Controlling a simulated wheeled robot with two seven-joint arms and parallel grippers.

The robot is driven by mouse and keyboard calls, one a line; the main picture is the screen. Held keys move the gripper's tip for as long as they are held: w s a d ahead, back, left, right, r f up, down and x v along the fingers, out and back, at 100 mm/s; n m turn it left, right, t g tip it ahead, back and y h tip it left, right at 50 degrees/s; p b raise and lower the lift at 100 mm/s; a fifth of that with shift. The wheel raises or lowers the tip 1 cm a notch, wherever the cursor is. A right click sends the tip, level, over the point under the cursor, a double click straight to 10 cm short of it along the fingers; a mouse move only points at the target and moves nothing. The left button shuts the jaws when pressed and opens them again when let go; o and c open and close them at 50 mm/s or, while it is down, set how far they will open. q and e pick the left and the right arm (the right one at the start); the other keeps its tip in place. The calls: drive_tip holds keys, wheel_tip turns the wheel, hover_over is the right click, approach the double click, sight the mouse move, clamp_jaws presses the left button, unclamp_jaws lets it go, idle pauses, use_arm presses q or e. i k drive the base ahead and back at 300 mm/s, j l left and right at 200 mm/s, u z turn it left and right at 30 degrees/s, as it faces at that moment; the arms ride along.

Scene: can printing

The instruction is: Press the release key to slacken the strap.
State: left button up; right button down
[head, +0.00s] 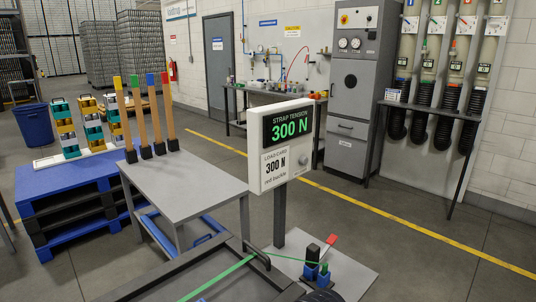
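A green strap (222,276) runs over the dark frame at the bottom and on to a small tensioner on a grey plate (362,272). The tensioner has a blue base (311,270), a black block (312,252), a red tilted lever-like part (331,241) and a small green part (324,267). No part is labelled as the release key, so I cannot tell which it is. The strap tension display (289,123) reads 300 N in green. The load card (275,166) below it reads 300 N, red buckle. Neither gripper shows in the head view.
Blue and black pallets (75,210) stand further left. A dark ribbed object (322,296) is cut off at the bottom edge. Floor right of the plate is clear.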

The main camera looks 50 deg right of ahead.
sight(303, 160)
drive_tip(key=l+u, duration=0.1)
drive_tip(key=l, duration=0.95)
drive_tip(key=k+l+u, duration=0.15)
drive_tip(key=l, duration=0.4)
drive_tip(key=l+u, duration=0.1)
drive_tip(key=l, duration=0.45)
drive_tip(key=k+l+u, duration=0.1)
drive_tip(key=l, duration=0.4)
drive_tip(key=k+l, duration=0.1)
drive_tip(key=l, duration=0.45)
drive_tip(key=u, duration=0.05)
